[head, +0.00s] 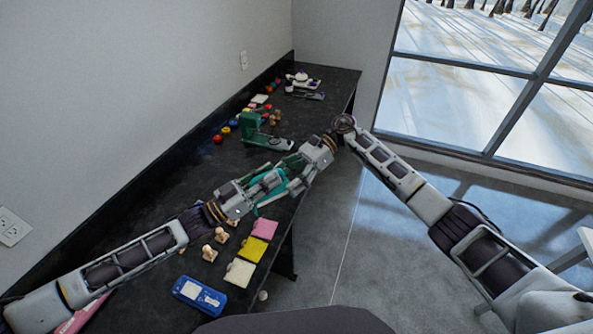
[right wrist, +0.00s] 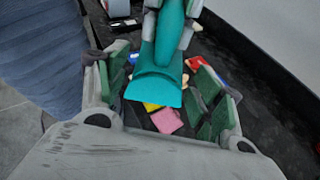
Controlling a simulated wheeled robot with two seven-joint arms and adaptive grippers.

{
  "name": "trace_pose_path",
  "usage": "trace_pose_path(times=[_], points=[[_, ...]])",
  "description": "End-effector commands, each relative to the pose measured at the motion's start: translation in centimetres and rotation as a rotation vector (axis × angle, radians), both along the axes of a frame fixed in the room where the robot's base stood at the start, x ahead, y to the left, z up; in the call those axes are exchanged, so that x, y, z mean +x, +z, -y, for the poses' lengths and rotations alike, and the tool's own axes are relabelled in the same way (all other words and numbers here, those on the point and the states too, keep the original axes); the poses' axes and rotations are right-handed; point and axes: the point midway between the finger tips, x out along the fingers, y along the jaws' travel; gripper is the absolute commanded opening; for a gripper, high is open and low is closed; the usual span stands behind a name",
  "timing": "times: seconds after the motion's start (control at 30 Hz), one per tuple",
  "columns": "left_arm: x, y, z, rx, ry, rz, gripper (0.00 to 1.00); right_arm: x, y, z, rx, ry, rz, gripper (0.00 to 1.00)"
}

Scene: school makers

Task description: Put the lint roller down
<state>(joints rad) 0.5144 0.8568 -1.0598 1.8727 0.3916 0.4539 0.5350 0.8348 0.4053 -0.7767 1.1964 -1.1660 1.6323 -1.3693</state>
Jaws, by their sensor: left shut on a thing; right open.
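The teal lint roller (head: 295,187) is held above the dark counter in the head view, partly hidden by both grippers. My left gripper (head: 258,185) is shut on the lint roller. My right gripper (head: 288,170) is open close beside it, from the far side. In the right wrist view the lint roller (right wrist: 154,88) reaches in from the top, its flared teal end lying between the spread green-padded fingers of my right gripper (right wrist: 160,92). Whether those pads touch it I cannot tell. The left fingers flank its upper part.
The black counter (head: 165,220) runs along the wall. Pink, yellow and cream pads (head: 257,249), small wooden figures and a blue device (head: 200,295) lie near. A green machine (head: 251,127) and several small colourful items stand farther back. Bare counter lies left of the grippers.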

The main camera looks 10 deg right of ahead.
Motion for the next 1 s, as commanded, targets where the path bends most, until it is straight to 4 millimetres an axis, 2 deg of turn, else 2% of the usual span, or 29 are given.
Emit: trace_pose_path(times=[0.2, 0.5, 0.9, 0.93, 1.0], points=[[0.0, 0.1, 0.0, -0.001, 0.000, 0.000, 0.00, -1.2, -1.0, -2.2, 0.002, 0.001, 0.000, 0.67], [0.0, 0.1, 0.0, -0.001, 0.000, 0.000, 0.00, -2.3, -2.0, -4.2, 0.000, 0.000, -0.001, 0.67], [0.0, 0.1, 0.0, -0.001, 0.000, 0.000, 0.00, -2.5, -2.1, -4.6, 0.001, 0.000, 0.000, 0.67], [0.0, 0.1, 0.0, -0.001, 0.000, 0.000, 0.00, -2.5, -2.1, -4.6, 0.001, 0.000, 0.000, 0.66], [0.0, 0.1, 0.0, -0.001, 0.000, 0.000, 0.00, -2.5, -2.1, -4.6, 0.001, 0.000, 0.000, 0.57]])
